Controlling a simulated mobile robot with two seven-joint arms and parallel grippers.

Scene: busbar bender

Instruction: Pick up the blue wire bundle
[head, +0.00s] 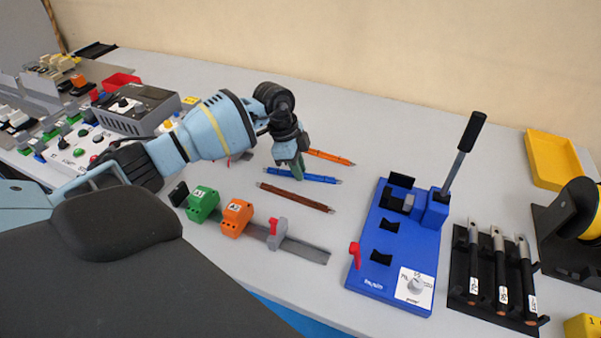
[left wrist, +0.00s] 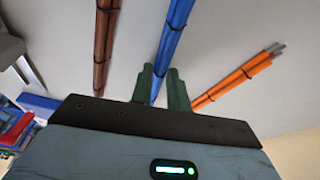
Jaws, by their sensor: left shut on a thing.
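The blue wire bundle (head: 315,178) lies on the grey table between an orange bundle (head: 332,157) and a brown bundle (head: 297,197). My left gripper (head: 299,172) is over its left part, with the green fingers pointing down. In the left wrist view the blue bundle (left wrist: 173,40) runs between the two fingertips (left wrist: 160,75), and the gripper is shut on it. The orange bundle (left wrist: 235,80) and brown bundle (left wrist: 103,45) lie on either side, apart from the fingers. I cannot tell whether the blue bundle is clear of the table. My right gripper is not in view.
A rail with green (head: 202,203) and orange (head: 236,217) blocks stands in front of the bundles. A blue bending tool (head: 400,240) with an upright lever is to the right. Black-handled tools (head: 499,275) and a yellow bin (head: 550,158) are further right. The table behind is clear.

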